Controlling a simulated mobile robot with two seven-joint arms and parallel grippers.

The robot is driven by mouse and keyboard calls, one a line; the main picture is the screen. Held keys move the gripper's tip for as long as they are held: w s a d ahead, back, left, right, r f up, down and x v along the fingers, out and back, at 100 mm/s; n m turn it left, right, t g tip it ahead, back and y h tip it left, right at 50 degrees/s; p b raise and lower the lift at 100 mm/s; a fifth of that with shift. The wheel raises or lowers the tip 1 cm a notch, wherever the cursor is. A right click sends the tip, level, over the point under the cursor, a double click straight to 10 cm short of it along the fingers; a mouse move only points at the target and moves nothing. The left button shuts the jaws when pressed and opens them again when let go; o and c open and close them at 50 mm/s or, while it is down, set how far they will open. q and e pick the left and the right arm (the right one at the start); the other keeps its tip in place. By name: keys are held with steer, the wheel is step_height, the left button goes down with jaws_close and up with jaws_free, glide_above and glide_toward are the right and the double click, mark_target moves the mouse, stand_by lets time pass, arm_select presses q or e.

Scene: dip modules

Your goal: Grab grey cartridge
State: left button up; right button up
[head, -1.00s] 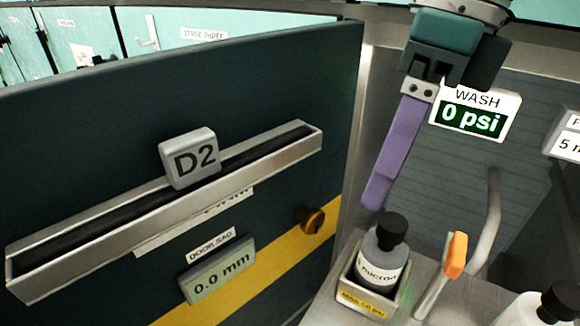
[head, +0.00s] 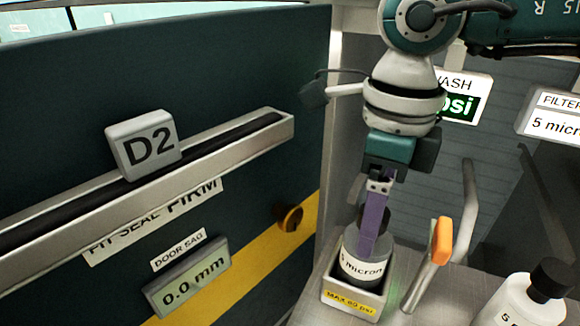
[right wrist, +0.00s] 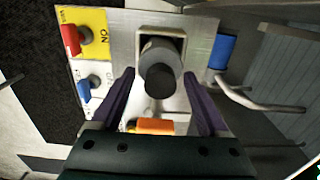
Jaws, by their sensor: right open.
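The grey cartridge (head: 353,250), with a dark cap and a "5 micron" label, stands upright in a small metal holder (head: 372,303) in the head view. My right gripper (head: 370,240) points down over it, with a purple finger in front of the cap and upper body. In the right wrist view the cartridge (right wrist: 160,62) lies between and just beyond the two open fingertips (right wrist: 159,76), with a visible gap on each side. My left gripper is in neither current view.
An orange-handled lever (head: 442,242) and a curved pipe (head: 464,205) stand right of the holder. A white bottle (head: 512,300) is at lower right. A dark door (head: 60,120) with a D2 rail fills the left. Red (right wrist: 72,40) and blue (right wrist: 84,90) knobs show in the wrist view.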

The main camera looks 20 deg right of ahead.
jaws_close()
stand_by(0.6)
stand_by(0.8)
